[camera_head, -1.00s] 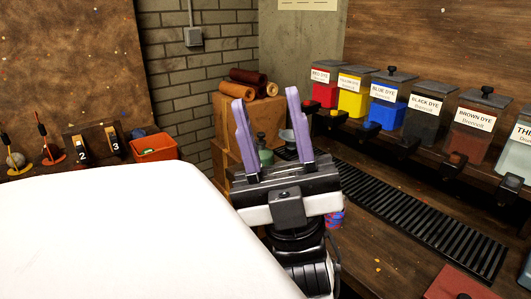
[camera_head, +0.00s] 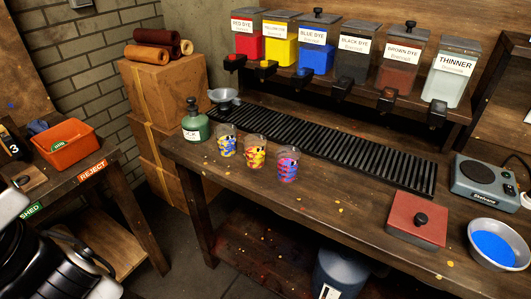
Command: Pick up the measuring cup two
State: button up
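Three small clear measuring cups stand upright in a row on the wooden workbench (camera_head: 330,215). The left cup (camera_head: 227,146) holds blue and yellow, the middle cup (camera_head: 255,157) yellow and red, and the right cup (camera_head: 287,170) red and blue. Each has a small dark mark near its rim, too small to read, so I cannot tell which is cup two. Part of my arm shows at the lower left, well left of the cups. My gripper's fingers are outside the picture.
Behind the cups is a black slatted grate (camera_head: 330,145) under a row of dye dispensers (camera_head: 310,60). A green bottle (camera_head: 194,122) and a grey bowl (camera_head: 224,97) stand left. A red lidded box (camera_head: 417,218) stands right. The bench front before the cups is mostly clear.

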aim_at(254, 144)
jog(key=j+z, duration=0.35)
jog(key=j, duration=0.45)
jog(key=j+z, duration=0.35)
jog(key=j, duration=0.5)
jog(key=k+j+z, duration=0.1)
jog(key=j+z, duration=0.25)
jog(key=j, duration=0.45)
